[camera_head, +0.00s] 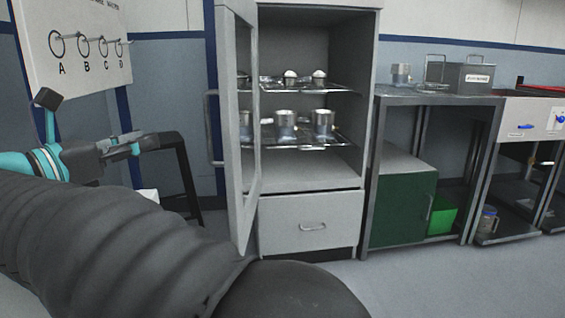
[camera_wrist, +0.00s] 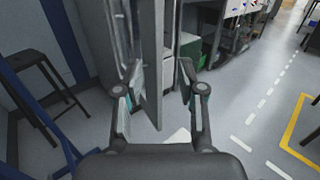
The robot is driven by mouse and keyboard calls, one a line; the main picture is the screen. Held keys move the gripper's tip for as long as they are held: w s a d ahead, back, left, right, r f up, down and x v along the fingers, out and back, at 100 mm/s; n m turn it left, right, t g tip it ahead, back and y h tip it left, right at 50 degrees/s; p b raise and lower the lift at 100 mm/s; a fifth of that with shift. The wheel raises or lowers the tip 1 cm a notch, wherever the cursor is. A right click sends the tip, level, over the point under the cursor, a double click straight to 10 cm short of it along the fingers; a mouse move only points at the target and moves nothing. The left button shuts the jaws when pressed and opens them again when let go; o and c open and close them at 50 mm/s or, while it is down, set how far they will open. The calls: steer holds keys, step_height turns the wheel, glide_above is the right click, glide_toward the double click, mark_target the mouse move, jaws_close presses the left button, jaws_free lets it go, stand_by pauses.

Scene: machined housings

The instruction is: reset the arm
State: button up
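My gripper (camera_wrist: 159,72) shows in the wrist view with its two fingers spread apart and nothing held between them. The open cabinet door (camera_wrist: 148,60) is seen behind the gap between the fingers; it looks apart from them, though the distance is hard to judge. In the head view my arm reaches in from the left, with teal joints and a dark gripper (camera_head: 128,149) to the left of the cabinet door (camera_head: 240,130). The fingertips are small there and hard to make out.
The cabinet (camera_head: 318,170) stands open, with metal parts on its shelves and a closed drawer (camera_head: 312,222) below. A dark stool (camera_head: 182,165) stands left of it. A workbench (camera_head: 430,97) with a green cabinet (camera_head: 402,208) is at right. Floor in front is clear.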

steer(key=w+d+r+n+t+y+p, duration=0.1)
steer(key=w+d+r+n+t+y, duration=0.15)
steer(key=d+n+y, duration=0.4)
steer(key=w+d+r+n+t+y, duration=0.1)
steer(key=w+d+r+n+y, duration=0.25)
steer(key=n, duration=0.55)
steer(key=w+d+r+n+t+y+p, duration=0.1)
steer(key=w+d+r+n+t+y, duration=0.2)
steer(key=n, duration=0.5)
steer(key=s+d+f+n+g+h, duration=0.1)
steer(key=s+d+f+n+g, duration=0.4)
steer(key=s+d+f, duration=0.3)
steer(key=s+d+f+n+g+h+p, duration=0.1)
steer(key=s+d+f+n+g, duration=0.5)
steer(key=f, duration=0.8)
steer(key=s+d+f+n+g+h+p, duration=0.1)
steer(key=s+d+f+n+g, duration=0.4)
steer(key=s+d+f, duration=0.6)
steer(key=shift+s+d+f+n, duration=0.3)
steer(key=shift+d+f+n, duration=0.2)
steer(key=shift+d+n, duration=0.65)
steer(key=shift+a+g, duration=0.1)
steer(key=shift+g, duration=0.15)
